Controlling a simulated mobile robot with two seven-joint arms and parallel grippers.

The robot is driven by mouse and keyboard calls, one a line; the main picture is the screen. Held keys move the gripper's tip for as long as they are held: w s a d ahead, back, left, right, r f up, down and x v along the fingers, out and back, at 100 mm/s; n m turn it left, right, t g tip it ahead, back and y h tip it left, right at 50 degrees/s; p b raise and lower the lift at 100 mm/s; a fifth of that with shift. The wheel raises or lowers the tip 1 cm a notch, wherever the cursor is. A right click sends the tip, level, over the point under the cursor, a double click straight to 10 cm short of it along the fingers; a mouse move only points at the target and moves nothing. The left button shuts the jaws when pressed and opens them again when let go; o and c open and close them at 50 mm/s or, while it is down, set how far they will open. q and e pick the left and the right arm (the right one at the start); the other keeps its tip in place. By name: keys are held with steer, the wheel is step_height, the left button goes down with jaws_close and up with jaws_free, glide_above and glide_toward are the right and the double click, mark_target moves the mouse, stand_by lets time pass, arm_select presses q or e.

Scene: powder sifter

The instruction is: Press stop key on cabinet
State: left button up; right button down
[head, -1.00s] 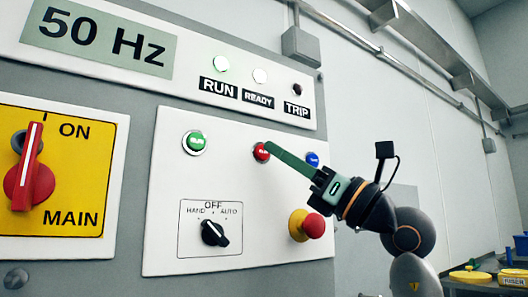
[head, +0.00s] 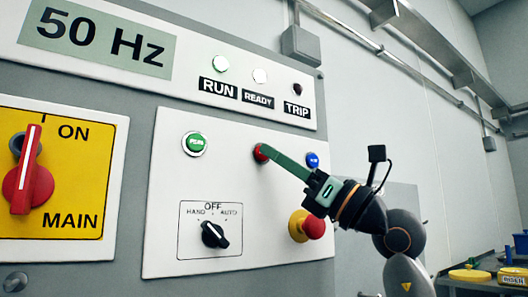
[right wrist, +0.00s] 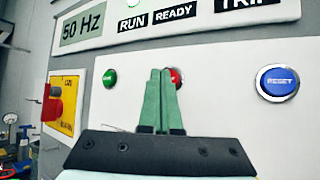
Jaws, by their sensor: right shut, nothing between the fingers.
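The stop key is the red round button (head: 261,153) on the white panel of the cabinet (head: 170,240), between the green button (head: 195,144) and the blue reset button (head: 312,160). My right gripper (head: 273,152) is shut and empty, with its green fingertips at the red button in the head view, covering part of it. I cannot tell whether they touch. In the right wrist view the shut fingers (right wrist: 160,90) stand in front of the red button (right wrist: 176,77), which shows partly behind them. My left gripper is not in view.
A red emergency knob (head: 313,228) on a yellow collar sits just below my right gripper. A black selector (head: 214,234) and the red main switch (head: 30,180) are further left.

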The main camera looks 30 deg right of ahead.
steer(key=shift+w, duration=0.25)
steer(key=shift+s, duration=0.1)
stand_by(0.5)
steer(key=shift+s, duration=0.75)
steer(key=shift+s+d+b, duration=0.2)
steer(key=shift+s+b, duration=0.65)
steer(key=shift+s, duration=1.65)
